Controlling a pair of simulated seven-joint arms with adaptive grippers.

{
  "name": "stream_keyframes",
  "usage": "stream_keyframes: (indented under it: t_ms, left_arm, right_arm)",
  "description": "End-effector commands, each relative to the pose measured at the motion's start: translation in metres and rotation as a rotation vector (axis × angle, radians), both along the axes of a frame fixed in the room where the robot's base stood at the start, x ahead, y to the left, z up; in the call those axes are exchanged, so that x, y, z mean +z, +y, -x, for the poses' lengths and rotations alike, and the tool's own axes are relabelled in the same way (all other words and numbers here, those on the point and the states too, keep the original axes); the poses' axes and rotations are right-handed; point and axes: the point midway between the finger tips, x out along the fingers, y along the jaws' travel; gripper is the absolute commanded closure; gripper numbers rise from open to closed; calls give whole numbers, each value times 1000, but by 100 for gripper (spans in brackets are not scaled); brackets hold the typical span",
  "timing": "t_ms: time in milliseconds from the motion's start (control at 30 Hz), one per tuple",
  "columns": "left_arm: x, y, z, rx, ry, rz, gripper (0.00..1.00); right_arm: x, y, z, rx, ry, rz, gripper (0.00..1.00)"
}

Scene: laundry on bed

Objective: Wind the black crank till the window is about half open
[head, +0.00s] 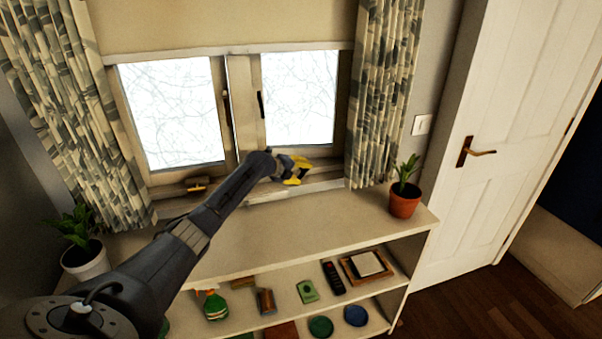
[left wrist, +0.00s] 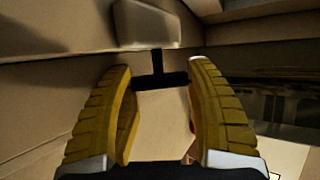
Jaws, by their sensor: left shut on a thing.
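My left gripper (head: 297,170) has yellow fingers and is at the bottom of the right window sash (head: 300,98), just above the sill. In the left wrist view, the black crank (left wrist: 158,80) is a short stem with a crossbar, below a pale rounded housing (left wrist: 147,24). The fingers of my left gripper (left wrist: 160,76) are shut on the crossbar, one at each end. In the head view the gripper and arm largely hide the crank. How far the right sash stands open cannot be told clearly. My right gripper is not in view.
A brown-gold fitting (head: 196,184) sits below the left sash (head: 172,110). Patterned curtains (head: 385,90) hang at both sides. A terracotta plant pot (head: 404,200) and a white plant pot (head: 86,260) stand on the shelf top (head: 330,222). Small items fill the shelves below.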

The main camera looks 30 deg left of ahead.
Motion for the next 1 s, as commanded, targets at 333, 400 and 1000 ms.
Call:
stream_keyframes:
  t_ms: [333, 400, 1000]
  left_arm:
    - [-6, -7, -1, -3, -4, 14, 74]
    - [-7, -7, -1, -4, -4, 13, 74]
    - [-13, -7, 1, -6, 8, 8, 17]
  right_arm:
    - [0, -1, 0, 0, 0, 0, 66]
    - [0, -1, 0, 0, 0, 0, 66]
    - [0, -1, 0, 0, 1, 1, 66]
